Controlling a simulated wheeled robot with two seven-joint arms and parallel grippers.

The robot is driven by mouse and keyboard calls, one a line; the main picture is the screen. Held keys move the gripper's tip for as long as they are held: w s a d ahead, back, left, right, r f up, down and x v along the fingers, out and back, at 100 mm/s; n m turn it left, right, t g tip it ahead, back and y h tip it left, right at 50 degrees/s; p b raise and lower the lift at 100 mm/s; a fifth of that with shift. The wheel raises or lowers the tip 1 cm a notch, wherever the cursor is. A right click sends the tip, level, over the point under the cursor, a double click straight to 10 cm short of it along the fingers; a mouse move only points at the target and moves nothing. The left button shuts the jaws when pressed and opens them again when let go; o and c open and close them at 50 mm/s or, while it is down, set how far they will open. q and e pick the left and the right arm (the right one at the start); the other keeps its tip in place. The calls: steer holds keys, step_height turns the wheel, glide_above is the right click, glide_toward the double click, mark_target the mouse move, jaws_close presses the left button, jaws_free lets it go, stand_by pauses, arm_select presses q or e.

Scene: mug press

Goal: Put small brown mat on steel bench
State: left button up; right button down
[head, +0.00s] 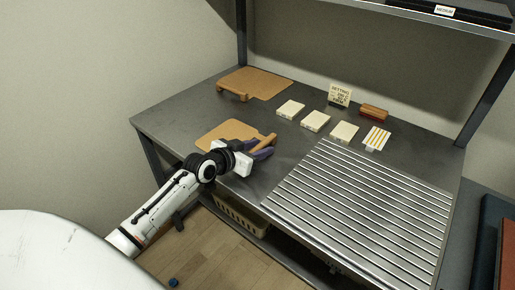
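The small brown mat (226,131) is at the front left of the grey steel bench (190,117), lying flat on it or just above it; I cannot tell which. A thicker brown bar (268,140) shows at its right end. My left gripper (263,150) reaches in from the front left, its dark purple fingers at this bar. The fingers and wrist hide part of the mat, so I cannot tell if they are closed on the bar. My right gripper is not in view.
A larger brown mat (262,82) lies at the back left. Several cream blocks (315,121), a small sign (339,95) and a red-brown block (374,112) stand farther back. A ribbed metal surface (360,205) fills the right front. A shelf (440,17) overhangs the back right.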

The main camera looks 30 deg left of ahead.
arm_select(q)
steer(key=shift+r, duration=0.2)
steer(key=p+v, duration=0.1)
steer(key=v, duration=1.1)
steer(key=shift+f, duration=0.1)
